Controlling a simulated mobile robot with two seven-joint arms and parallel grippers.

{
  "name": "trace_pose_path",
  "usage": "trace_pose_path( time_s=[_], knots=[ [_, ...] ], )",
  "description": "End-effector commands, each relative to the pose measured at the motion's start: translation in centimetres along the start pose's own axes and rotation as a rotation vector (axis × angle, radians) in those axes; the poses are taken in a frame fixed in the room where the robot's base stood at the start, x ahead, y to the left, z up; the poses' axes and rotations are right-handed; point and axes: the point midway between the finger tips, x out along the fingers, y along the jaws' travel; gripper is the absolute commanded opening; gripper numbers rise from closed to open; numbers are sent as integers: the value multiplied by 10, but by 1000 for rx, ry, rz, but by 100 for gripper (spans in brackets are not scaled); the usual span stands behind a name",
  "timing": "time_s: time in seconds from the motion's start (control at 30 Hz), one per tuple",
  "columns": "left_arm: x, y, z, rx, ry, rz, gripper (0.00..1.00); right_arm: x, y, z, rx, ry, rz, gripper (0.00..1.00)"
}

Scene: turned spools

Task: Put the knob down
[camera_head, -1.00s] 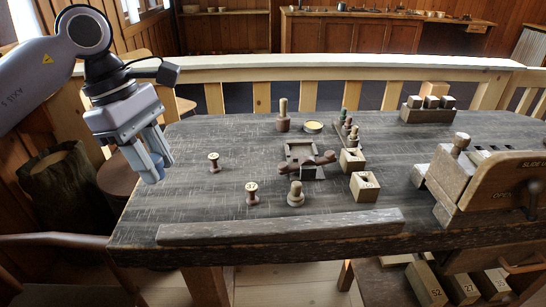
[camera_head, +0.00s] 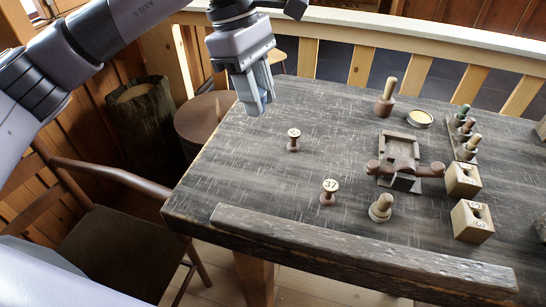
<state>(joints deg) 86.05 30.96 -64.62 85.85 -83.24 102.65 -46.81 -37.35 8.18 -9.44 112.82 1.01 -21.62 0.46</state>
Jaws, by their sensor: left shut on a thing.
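My left gripper (camera_head: 258,98) comes in from the upper left, pointing down over the table's far left part. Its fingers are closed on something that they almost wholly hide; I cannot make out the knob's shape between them. The small turned spool (camera_head: 293,140) stands on the table to the right of and below the fingertips in the picture, apart from them. A spool marked 37 (camera_head: 329,192) and a pale knobbed spool (camera_head: 381,207) stand nearer the front. My right gripper is not in view.
The dark table (camera_head: 250,170) has free room at its left. A long wooden bar (camera_head: 350,248) lies along the front. A frame (camera_head: 400,150) with a dark handle, a pegged spool (camera_head: 385,105), a round dish (camera_head: 420,118), a peg rack (camera_head: 470,150) and two blocks (camera_head: 472,222) stand right.

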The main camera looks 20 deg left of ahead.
Motion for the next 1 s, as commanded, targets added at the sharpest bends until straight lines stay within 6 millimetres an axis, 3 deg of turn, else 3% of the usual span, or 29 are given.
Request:
trace_pose_path(
  time_s=[0.2,0.4,1.0],
  knots=[
    [59,-1,-17,-3,-1,-5,3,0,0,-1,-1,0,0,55],
    [102,-1,-28,-1,-1,-3,3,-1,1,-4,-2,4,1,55],
    [159,0,-44,1,0,1,3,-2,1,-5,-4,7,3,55]
  ],
)
